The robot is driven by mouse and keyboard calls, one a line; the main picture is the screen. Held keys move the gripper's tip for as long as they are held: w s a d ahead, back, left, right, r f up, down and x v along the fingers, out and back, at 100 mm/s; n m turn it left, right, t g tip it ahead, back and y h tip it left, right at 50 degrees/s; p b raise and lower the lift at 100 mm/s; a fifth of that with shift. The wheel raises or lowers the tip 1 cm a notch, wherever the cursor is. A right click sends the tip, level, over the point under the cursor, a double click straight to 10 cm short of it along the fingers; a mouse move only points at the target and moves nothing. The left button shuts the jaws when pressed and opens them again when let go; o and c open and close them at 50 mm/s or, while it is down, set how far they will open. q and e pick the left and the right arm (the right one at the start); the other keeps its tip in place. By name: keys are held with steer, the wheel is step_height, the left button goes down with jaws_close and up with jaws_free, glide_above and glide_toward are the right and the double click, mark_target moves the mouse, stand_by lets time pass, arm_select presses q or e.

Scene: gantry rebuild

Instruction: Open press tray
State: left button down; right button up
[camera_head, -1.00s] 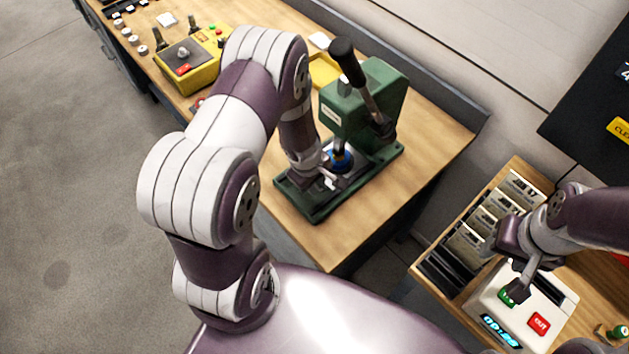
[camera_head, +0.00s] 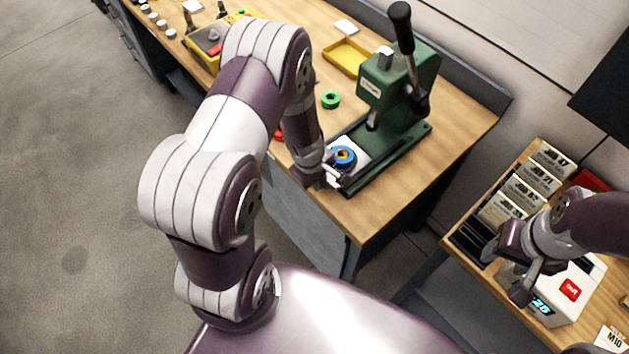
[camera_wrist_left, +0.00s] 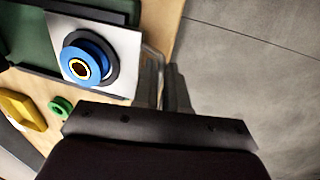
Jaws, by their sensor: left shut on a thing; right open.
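The press tray (camera_head: 364,149) is a pale metal plate, slid out at the front of the green press (camera_head: 385,80). A blue round part with a dark and orange centre (camera_head: 344,156) sits on it. The wrist view also shows the tray (camera_wrist_left: 124,50) and the blue part (camera_wrist_left: 84,62). My left gripper (camera_head: 329,178) is shut on the tray's handle (camera_wrist_left: 153,66) at its front edge; the fingers show beside it in the wrist view. My right gripper (camera_head: 524,287) is open over the white box at the right.
A green ring (camera_head: 331,99) and a yellow tray (camera_head: 346,56) lie on the wooden bench left of the press. A yellow control box (camera_head: 205,46) stands further back. Job cards (camera_head: 517,192) stand in a rack on the right. The white box (camera_head: 580,285) has a red button.

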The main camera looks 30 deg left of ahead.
arm_select(q)
steer(key=shift+d+f, duration=0.1)
steer(key=shift+f, duration=0.05)
steer(key=c, duration=1.5)
jaws_free()
steer(key=o, duration=0.3)
steer(key=shift+s, duration=0.15)
step_height(320, 180, up, 13)
steer(key=s+a+p, duration=0.1)
steer(key=s+p, duration=0.1)
steer(key=p, duration=0.2)
steer(key=shift+s+a+f, duration=0.15)
steer(key=shift+f, duration=0.05)
